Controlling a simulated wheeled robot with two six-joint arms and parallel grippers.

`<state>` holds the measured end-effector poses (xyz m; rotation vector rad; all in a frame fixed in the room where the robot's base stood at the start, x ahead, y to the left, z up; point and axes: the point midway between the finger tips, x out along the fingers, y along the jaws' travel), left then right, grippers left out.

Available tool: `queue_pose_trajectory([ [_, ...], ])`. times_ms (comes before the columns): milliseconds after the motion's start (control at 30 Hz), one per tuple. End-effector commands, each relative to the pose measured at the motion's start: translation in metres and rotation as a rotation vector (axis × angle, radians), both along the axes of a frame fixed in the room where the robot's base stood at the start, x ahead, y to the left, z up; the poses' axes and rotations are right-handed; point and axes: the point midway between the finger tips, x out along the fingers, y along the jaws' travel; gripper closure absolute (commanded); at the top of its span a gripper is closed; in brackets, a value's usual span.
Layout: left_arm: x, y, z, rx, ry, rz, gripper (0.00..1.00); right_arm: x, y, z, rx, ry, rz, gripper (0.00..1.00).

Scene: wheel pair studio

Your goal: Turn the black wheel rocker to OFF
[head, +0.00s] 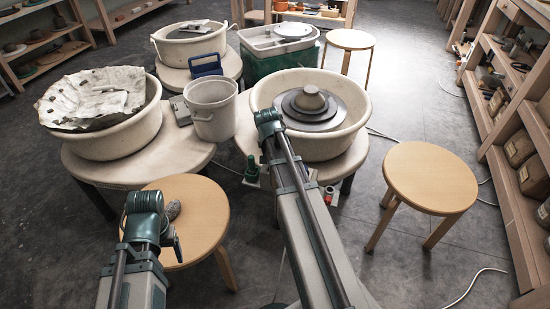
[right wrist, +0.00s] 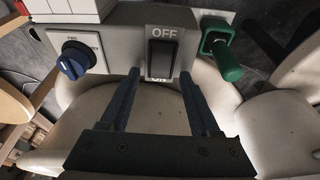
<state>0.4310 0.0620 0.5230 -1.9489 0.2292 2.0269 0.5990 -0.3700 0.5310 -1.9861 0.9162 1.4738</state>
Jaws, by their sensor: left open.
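The black rocker switch (right wrist: 160,58) sits on a grey control box (right wrist: 122,40) in the right wrist view. OFF is printed above it; lettering below it is partly hidden. I cannot tell which end is pressed in. My right gripper (right wrist: 160,76) is open, its two fingers apart, with the tips just below and to either side of the rocker. Nothing is held between them. In the head view the right gripper is hidden by my arm. My left gripper (head: 174,240) is open over the near left stool, far from the rocker.
A blue knob (right wrist: 76,60) and a green lever (right wrist: 220,58) flank the rocker. A pottery wheel basin (head: 350,135) holds a dark wheel head. A covered basin (head: 95,142), a bucket (head: 212,112), stools (head: 430,178) and shelves (head: 495,120) stand around. Cables lie on the floor.

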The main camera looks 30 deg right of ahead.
Motion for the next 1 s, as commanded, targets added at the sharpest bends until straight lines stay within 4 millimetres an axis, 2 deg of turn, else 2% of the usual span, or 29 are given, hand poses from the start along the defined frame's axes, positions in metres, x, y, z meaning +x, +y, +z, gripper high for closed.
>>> queue_pose_trajectory([
  [267,0.000,0.000,0.001,0.000,0.000,0.000,0.27,0.000,0.000,0.001,0.000,0.000,0.000,0.38],
  [467,0.000,0.000,0.010,0.001,0.000,0.001,0.27,-0.002,0.002,0.010,0.000,0.000,0.000,0.38],
  [667,0.000,0.001,0.032,0.004,0.000,0.005,0.27,-0.005,0.006,0.032,0.000,0.000,0.000,0.38],
  [1000,-0.001,-0.001,0.085,-0.004,0.003,0.008,0.27,-0.016,0.018,0.085,0.000,0.000,0.001,0.38],
])
